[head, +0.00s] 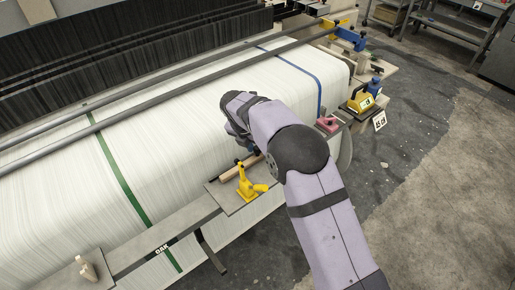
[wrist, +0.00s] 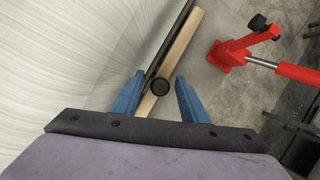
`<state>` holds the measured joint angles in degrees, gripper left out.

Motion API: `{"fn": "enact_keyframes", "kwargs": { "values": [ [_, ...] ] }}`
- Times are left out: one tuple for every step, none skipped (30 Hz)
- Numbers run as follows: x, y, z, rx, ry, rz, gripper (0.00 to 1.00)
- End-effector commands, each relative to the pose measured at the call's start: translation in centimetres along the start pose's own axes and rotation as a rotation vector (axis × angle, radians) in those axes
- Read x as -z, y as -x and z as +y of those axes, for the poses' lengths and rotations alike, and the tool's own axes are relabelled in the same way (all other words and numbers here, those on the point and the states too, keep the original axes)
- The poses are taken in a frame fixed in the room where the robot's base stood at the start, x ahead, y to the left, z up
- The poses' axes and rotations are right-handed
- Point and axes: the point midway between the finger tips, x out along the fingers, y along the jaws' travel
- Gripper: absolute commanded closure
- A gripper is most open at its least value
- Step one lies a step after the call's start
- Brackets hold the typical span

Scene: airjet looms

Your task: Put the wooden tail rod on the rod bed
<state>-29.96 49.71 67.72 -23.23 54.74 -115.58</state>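A pale wooden rod (head: 243,168) lies on a grey plate (head: 228,200) at the front edge of the loom, partly hidden behind my arm. In the wrist view the wooden rod (wrist: 182,42) runs diagonally beside the white threads. My gripper (wrist: 159,76) has two blue fingers spread apart, one on each side of the rod's line. They look open, with gaps to the rod. A black round knob (wrist: 160,87) shows between the fingers, over the rod. In the head view my gripper is mostly hidden by my arm. I cannot tell which part is the rod bed.
A red clamp (wrist: 235,52) shows right of the rod in the wrist view. White warp threads (head: 180,130) spread behind. A yellow-and-black device (head: 360,99) stands at the right.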

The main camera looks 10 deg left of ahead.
Motion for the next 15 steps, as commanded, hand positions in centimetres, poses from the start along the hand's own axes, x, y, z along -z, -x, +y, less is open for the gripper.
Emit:
{"fn": "enact_keyframes", "kwargs": {
  "values": [
    [-0.1,0.2,0.0,-0.001,-0.001,-0.001,0.60],
    [-0.1,0.3,0.0,-0.002,-0.001,-0.001,0.60],
    [-0.1,0.6,0.1,-0.003,-0.001,-0.002,0.60],
    [-0.1,0.8,0.1,-0.003,-0.001,-0.002,0.60],
    [-0.1,1.1,0.1,-0.003,-0.001,-0.002,0.60],
    [-0.1,1.5,0.1,-0.003,-0.001,-0.002,0.60],
    [-0.1,1.9,0.1,-0.004,-0.001,-0.002,0.60],
    [-0.1,2.3,0.1,-0.005,-0.001,-0.003,0.60],
    [-0.1,2.9,0.1,-0.004,-0.001,-0.002,0.60],
    [-0.1,3.5,0.1,-0.005,-0.001,-0.003,0.60],
    [-0.1,4.0,0.2,-0.005,-0.001,-0.003,0.60],
    [-0.1,4.7,0.2,-0.005,-0.001,-0.004,0.60],
    [-0.1,5.3,0.2,-0.006,-0.001,-0.004,0.60],
    [-0.1,5.8,0.1,-0.005,-0.001,-0.004,0.60],
    [-0.1,6.6,0.1,-0.005,-0.001,-0.004,0.60]
  ]
}}
